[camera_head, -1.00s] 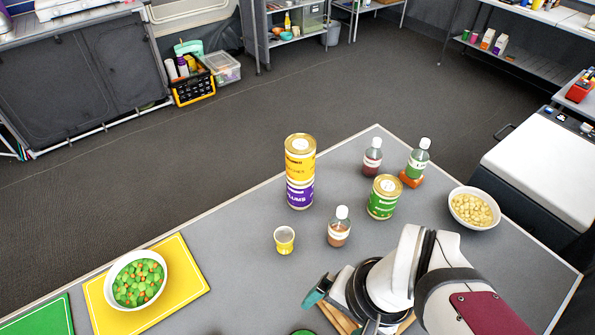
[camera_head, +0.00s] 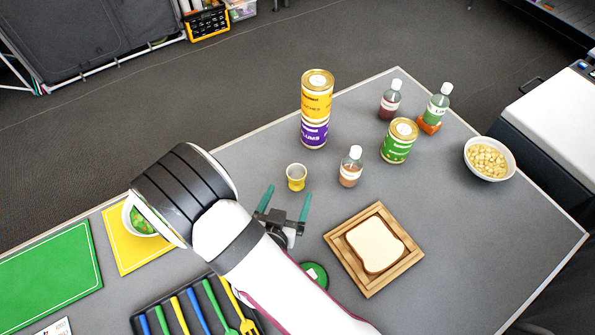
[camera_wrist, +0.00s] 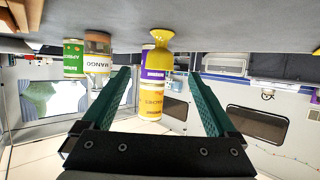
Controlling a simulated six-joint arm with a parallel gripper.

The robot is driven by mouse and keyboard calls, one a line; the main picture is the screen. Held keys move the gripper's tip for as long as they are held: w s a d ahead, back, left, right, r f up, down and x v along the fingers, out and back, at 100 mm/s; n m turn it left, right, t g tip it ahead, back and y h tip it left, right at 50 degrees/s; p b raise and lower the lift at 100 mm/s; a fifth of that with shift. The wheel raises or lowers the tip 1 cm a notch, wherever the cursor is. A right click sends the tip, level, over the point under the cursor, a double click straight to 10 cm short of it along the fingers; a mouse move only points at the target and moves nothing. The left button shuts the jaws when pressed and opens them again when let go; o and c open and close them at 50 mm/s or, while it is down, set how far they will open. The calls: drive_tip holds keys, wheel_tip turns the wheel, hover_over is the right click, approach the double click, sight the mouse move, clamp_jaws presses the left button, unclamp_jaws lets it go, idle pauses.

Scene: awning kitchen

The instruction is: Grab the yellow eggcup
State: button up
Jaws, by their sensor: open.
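The yellow eggcup (camera_head: 296,178) stands upright on the grey table, left of a small bottle with an orange-brown lower part. It has a yellow body and a pale rim. My gripper (camera_head: 288,198) is open and empty, with its green fingers pointing at the eggcup from the near side. The fingertips are just short of the cup and appear not to touch it. In the wrist view, which is upside down, the eggcup (camera_wrist: 160,48) shows ahead between the open fingers, with stacked cans behind it. Nothing hides the eggcup.
The bottle (camera_head: 351,167) stands close right of the eggcup. The stacked yellow and purple cans (camera_head: 315,110) stand behind it, and a green can (camera_head: 399,141) further right. A wooden board (camera_head: 340,243) with bread lies right of my gripper. The table left of the eggcup is clear.

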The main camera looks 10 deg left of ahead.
sight(294, 181)
drive_tip(key=x, duration=0.7)
drive_tip(key=shift+w, duration=0.1)
drive_tip(key=c, duration=1.5)
